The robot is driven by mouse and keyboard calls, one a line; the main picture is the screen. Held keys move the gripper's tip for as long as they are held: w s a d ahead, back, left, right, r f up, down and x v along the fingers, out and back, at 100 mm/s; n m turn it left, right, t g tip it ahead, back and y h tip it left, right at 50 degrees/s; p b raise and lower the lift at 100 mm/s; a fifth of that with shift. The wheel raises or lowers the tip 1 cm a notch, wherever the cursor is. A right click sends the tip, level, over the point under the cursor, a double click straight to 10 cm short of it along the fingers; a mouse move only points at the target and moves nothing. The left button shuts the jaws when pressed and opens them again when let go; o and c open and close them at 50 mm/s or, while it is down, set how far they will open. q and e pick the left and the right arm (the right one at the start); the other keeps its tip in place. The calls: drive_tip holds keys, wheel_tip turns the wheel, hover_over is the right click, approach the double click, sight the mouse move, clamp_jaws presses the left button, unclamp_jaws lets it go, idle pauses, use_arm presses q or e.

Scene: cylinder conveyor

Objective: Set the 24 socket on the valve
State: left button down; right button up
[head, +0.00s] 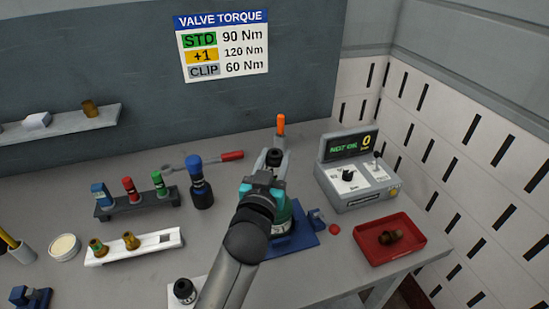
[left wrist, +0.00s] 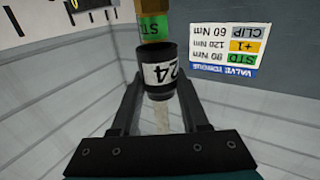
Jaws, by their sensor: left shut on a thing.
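The black socket marked 24 (left wrist: 160,70) is between the fingers of my left gripper (left wrist: 161,95), which is shut on it; in the head view its dark top shows at the gripper's far end (head: 274,156). In the left wrist view, which is upside down, a brass part with a green STD band (left wrist: 154,25) lines up with the socket's end and looks like the valve. I cannot tell how far the socket is over it. In the head view my gripper and arm hide this part. A blue base plate (head: 302,238) lies beneath. My right gripper is not in view.
An orange-tipped lever (head: 281,125) stands just behind the gripper. A torque display box (head: 358,185) and red tray (head: 403,228) are on the right. A rack (head: 138,207), blue-topped tool (head: 200,185), red-handled wrench (head: 215,160) and white holder (head: 110,256) with brass parts are left.

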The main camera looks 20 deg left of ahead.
use_arm(q)
drive_tip(key=shift+f+b, duration=1.9)
drive_tip(key=shift+f, duration=0.4)
drive_tip(key=shift+c, duration=1.6)
unclamp_jaws()
wheel_tip(320, 180, up, 6)
drive_tip(key=p, duration=0.6)
